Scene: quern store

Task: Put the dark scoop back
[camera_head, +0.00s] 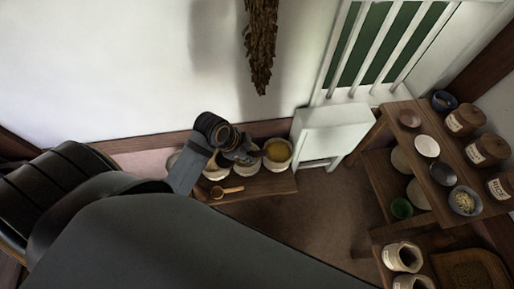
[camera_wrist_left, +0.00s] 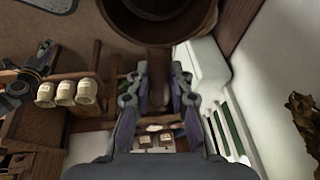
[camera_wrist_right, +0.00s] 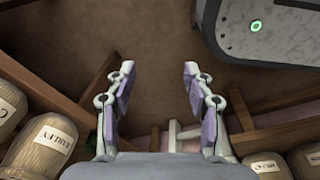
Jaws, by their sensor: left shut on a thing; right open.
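My left gripper (camera_head: 246,157) is over the low bench by the white wall, near an open pale sack. In the left wrist view, my left gripper (camera_wrist_left: 158,82) is shut on the handle of the dark brown scoop (camera_wrist_left: 160,28). The scoop's round bowl points away from the gripper, cut off by the top edge. I cannot make out the scoop clearly in the head view. A lighter wooden scoop (camera_head: 226,191) lies at the bench's front. My right gripper (camera_wrist_right: 158,72) is open and empty, above the brown floor.
The low bench (camera_head: 262,186) holds several open sacks, one with yellow contents (camera_head: 277,151). A white box-like stand (camera_head: 330,132) is right of it. A wooden shelf unit (camera_head: 440,184) with bowls and labelled jars stands at right. Dried stalks (camera_head: 261,45) hang above. Floor between is clear.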

